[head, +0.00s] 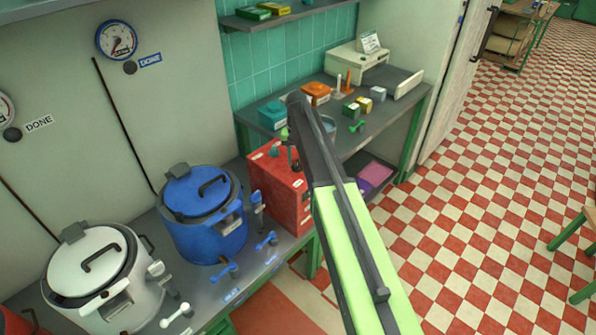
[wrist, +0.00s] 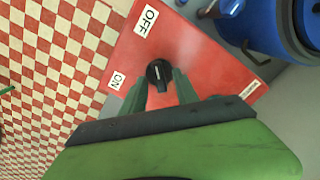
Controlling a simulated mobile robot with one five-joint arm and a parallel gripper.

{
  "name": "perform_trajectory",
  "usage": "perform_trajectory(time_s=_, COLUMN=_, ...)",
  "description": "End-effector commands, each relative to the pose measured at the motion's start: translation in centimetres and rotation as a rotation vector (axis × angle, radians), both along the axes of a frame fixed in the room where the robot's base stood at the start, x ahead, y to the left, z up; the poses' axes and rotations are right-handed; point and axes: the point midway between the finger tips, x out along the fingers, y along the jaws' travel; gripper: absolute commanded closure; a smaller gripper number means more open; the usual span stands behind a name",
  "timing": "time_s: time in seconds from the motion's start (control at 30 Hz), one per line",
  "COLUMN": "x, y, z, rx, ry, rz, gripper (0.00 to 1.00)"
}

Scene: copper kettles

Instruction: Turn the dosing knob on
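The dosing knob (wrist: 158,73) is black and round, with a pale pointer mark, on the face of a red box (wrist: 207,62). The mark points roughly up toward the OFF label (wrist: 147,20). The ON label (wrist: 116,80) is to the left of the knob. The red box also shows in the head view (head: 290,200), on the counter. My gripper (wrist: 161,82) has its two green fingers apart, one on each side of the knob's lower part. I see no clear squeeze on the knob.
A blue kettle (head: 204,226) stands left of the red box, with a white kettle (head: 104,285) beyond it. A shelf counter (head: 392,115) with small boxes is behind my arm. The tiled floor (head: 500,200) at right is mostly clear.

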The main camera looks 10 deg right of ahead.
Motion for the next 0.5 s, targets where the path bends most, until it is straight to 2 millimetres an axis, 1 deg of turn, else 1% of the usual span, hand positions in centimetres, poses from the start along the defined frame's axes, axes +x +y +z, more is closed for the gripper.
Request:
perform_trajectory(time_s=0.03, x=0.0, y=-0.02, z=-0.99, rx=0.0, ry=0.0, rz=0.0, gripper=0.64)
perform_trajectory(time_s=0.33, x=0.0, y=-0.06, z=-0.86, rx=0.0, ry=0.0, rz=-0.001, gripper=0.64)
perform_trajectory(time_s=0.5, x=0.0, y=-0.09, z=-0.86, rx=0.0, ry=0.0, rz=-0.001, gripper=0.86)
